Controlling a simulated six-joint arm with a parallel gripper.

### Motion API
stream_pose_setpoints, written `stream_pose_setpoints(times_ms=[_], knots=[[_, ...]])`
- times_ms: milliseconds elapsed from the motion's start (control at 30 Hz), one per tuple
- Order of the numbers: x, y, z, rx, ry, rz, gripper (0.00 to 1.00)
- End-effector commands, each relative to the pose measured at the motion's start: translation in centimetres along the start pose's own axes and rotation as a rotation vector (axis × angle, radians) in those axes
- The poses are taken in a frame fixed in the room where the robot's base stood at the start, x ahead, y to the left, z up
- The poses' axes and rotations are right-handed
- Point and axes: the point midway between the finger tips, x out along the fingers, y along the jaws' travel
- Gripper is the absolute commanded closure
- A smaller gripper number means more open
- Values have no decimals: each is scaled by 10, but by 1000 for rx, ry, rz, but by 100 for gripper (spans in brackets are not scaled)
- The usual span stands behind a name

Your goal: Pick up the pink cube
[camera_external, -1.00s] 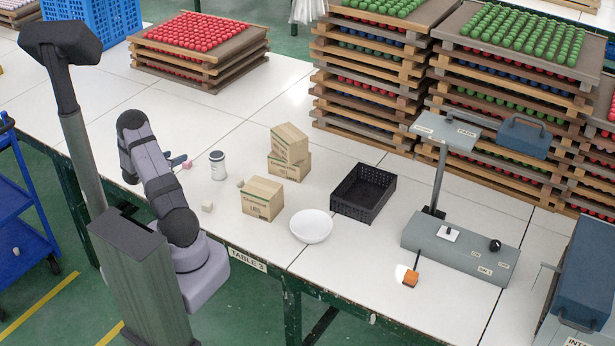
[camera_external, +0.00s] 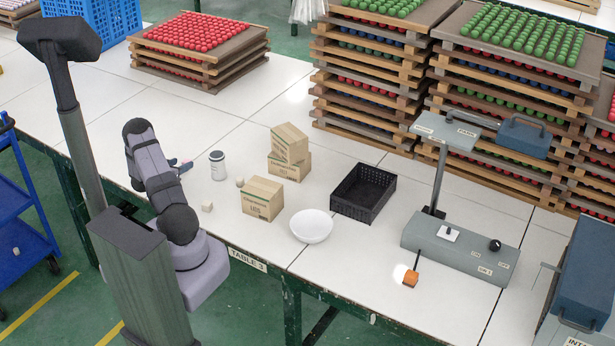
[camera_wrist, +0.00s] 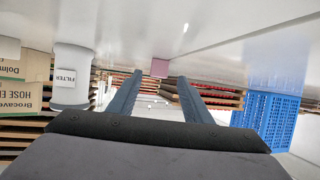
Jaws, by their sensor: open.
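The pink cube (camera_wrist: 159,68) rests on the white table in the wrist view, which shows the table along the top. It appears in the gap between my two fingertips, with space on both sides. My gripper (camera_wrist: 160,77) is open and empty. In the external view my gripper (camera_external: 181,166) is low over the table, left of the white canister. There the cube is mostly or fully hidden by the gripper, and I cannot make it out clearly.
The white canister (camera_external: 218,165) stands close to the right of my gripper; it also shows in the wrist view (camera_wrist: 71,78). Two small pale blocks (camera_external: 207,206) (camera_external: 240,182), cartons (camera_external: 262,199), a white bowl (camera_external: 311,227) and a black crate (camera_external: 338,205) lie further right.

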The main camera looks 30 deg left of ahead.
Motion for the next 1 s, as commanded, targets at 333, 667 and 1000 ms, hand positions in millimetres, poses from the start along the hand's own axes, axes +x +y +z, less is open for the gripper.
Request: stream_pose_setpoints(times_ms=[333,667,1000], knots=[[37,3,-2,1,0,2,55],[42,3,-1,1,0,1,55],[42,3,-2,1,0,1,98]])
